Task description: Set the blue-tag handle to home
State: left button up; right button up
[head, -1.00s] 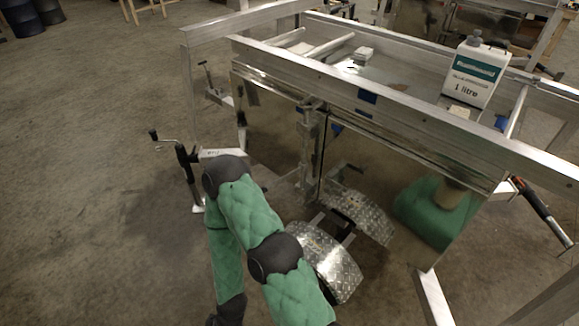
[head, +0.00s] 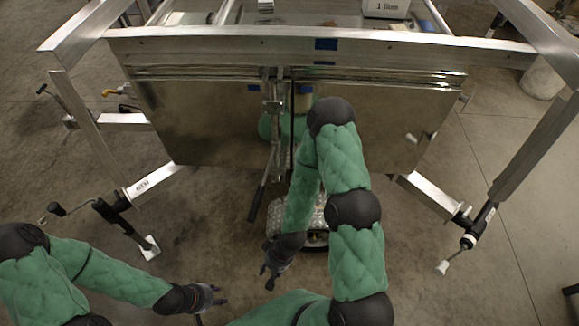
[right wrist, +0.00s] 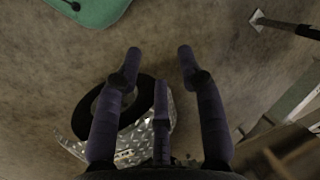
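Blue tags sit on the trailer's top rail (head: 325,44) and on the panel beside the central latch post (head: 253,87). A lever handle with a black grip (head: 255,203) hangs tilted from the latch post (head: 273,105). I cannot tell for sure that it is the blue-tag handle. My right gripper (head: 270,278) is just below and right of that grip in the head view, apart from it and pointing down. In the right wrist view its fingers (right wrist: 160,55) are spread and empty over the floor. My left gripper (head: 220,295) is lower left, away from the trailer; its fingers are too small to judge.
A crank jack (head: 120,225) stands on the left and another leg jack (head: 470,240) on the right. A chequer-plate mudguard and wheel (head: 312,222) lie under the panel, beside my right arm. A white 1 litre container (head: 387,8) stands on top.

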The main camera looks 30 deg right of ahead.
aim_at(276, 147)
jog(key=i+j+z, duration=0.2)
jog(key=z, duration=0.3)
jog(key=i+j+z, duration=0.15)
jog(key=j+z, duration=0.3)
jog(key=i+j+z, duration=0.1)
jog(key=j+z, duration=0.9)
jog(key=l, duration=0.1)
